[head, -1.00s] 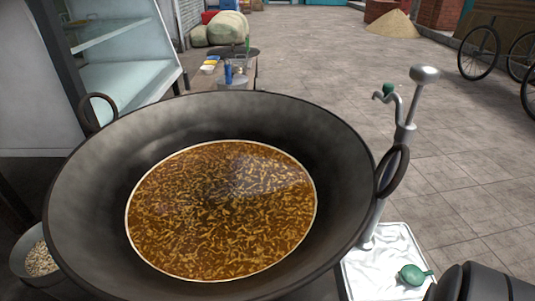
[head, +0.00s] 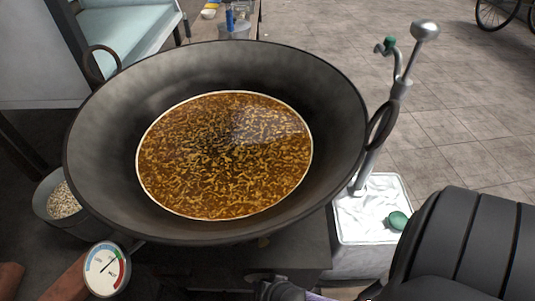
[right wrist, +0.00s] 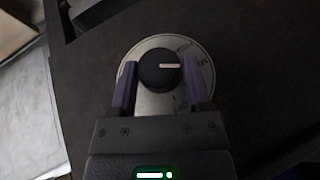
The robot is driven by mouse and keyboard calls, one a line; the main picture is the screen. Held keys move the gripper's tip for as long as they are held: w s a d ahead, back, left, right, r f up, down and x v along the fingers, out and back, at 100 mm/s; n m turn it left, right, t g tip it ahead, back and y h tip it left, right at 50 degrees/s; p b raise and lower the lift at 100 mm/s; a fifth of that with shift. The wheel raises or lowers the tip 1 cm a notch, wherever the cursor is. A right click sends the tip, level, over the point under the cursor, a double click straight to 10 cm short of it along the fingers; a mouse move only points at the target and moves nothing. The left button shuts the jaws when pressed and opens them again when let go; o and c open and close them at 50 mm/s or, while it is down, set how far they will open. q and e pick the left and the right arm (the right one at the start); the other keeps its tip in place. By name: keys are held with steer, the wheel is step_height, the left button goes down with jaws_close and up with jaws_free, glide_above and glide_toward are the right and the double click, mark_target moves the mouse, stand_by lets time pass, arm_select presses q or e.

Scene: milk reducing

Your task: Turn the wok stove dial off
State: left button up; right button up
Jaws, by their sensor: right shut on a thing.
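The stove dial (right wrist: 156,79) is a round black knob with a white mark on a pale printed disc, seen in the right wrist view. Its mark lies level, pointing right in that picture. My right gripper (right wrist: 159,64) is shut on the knob, with a purple finger at each side. The large dark wok (head: 335,120) in the head view holds brown, bubbling-looking liquid (head: 225,155). The dial is hidden in the head view, where my right arm fills the lower right. My left gripper is not in view.
A round gauge (head: 107,268) stands below the wok at the front left. A bucket of pale pieces (head: 45,205) is at the left. A metal pump (head: 395,100) and a cloth-lined white crate (head: 345,236) with a green item (head: 398,221) stand at the right.

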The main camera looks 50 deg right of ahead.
arm_select(q)
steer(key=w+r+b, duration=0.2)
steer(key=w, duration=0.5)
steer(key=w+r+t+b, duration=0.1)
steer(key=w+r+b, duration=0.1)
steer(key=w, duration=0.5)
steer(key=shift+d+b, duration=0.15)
steer(key=shift+b, duration=0.35)
arm_select(e)
steer(key=shift+s+d+f+m+t+y, duration=0.15)
steer(key=shift+m+t+y, duration=0.3)
steer(key=shift+t+y, duration=0.75)
steer(key=shift+s+a+f+m+t+y, duration=0.1)
steer(key=shift+m+t+y, duration=0.5)
steer(key=shift+t, duration=1.15)
steer(key=shift+s+d+f+m+t+y, duration=0.15)
steer(key=shift+m+t+y, duration=0.2)
steer(key=shift+t+y, duration=0.9)
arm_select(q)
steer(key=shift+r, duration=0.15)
arm_select(e)
steer(key=shift+w+a+r+t, duration=0.1)
steer(key=shift+w+t, duration=0.1)
steer(key=shift+t, duration=0.3)
steer(key=shift+r, duration=0.1)
steer(key=o, duration=1.3)
